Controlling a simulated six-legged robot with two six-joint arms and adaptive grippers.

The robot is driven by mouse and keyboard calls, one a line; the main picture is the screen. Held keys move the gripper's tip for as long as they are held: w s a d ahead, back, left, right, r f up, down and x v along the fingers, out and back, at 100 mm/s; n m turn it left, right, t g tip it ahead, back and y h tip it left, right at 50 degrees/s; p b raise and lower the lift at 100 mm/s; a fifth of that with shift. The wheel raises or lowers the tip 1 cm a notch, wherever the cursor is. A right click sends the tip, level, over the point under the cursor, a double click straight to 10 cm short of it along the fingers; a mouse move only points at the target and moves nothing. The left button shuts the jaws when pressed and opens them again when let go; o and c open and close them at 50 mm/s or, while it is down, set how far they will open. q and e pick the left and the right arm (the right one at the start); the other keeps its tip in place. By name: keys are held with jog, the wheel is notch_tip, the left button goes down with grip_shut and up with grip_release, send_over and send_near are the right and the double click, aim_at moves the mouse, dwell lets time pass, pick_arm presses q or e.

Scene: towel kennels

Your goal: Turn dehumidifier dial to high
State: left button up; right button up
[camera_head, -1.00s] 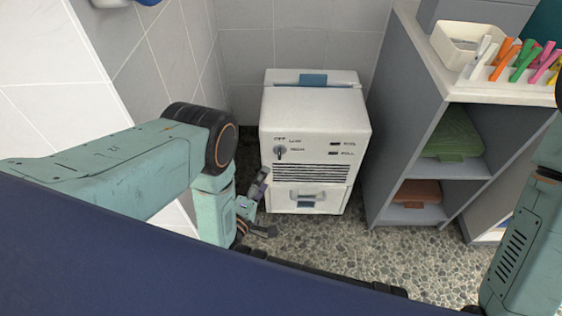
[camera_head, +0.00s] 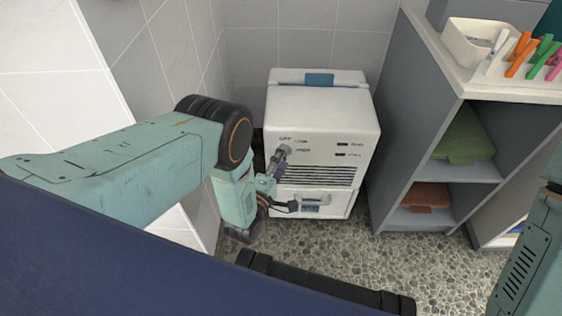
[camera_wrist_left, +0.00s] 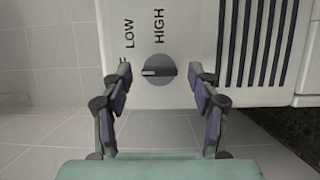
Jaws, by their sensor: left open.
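The dehumidifier (camera_head: 320,110) is a white box standing on the floor at centre. Its dial (camera_wrist_left: 166,72) is a round grey knob; in the left wrist view its pale mark points left, toward the LOW side, while HIGH is printed above it. In the head view the dial is largely hidden behind a finger. My left gripper (camera_head: 288,178) is in front of the dehumidifier's face. In the wrist view its open fingers (camera_wrist_left: 160,76) stand on either side of the dial, with gaps visible. My right gripper is out of view; only part of that arm shows at right.
A grey shelf unit (camera_head: 412,120) stands close to the right, holding a green towel (camera_head: 464,138), a brown towel (camera_head: 426,195), a white basin (camera_head: 470,42) and coloured pegs. A tiled wall (camera_head: 160,65) is at left. Pebbled floor (camera_head: 345,245) lies clear in front.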

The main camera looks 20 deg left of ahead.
pick_arm(q)
jog(key=c, duration=1.2)
jog(key=shift+o, duration=0.2)
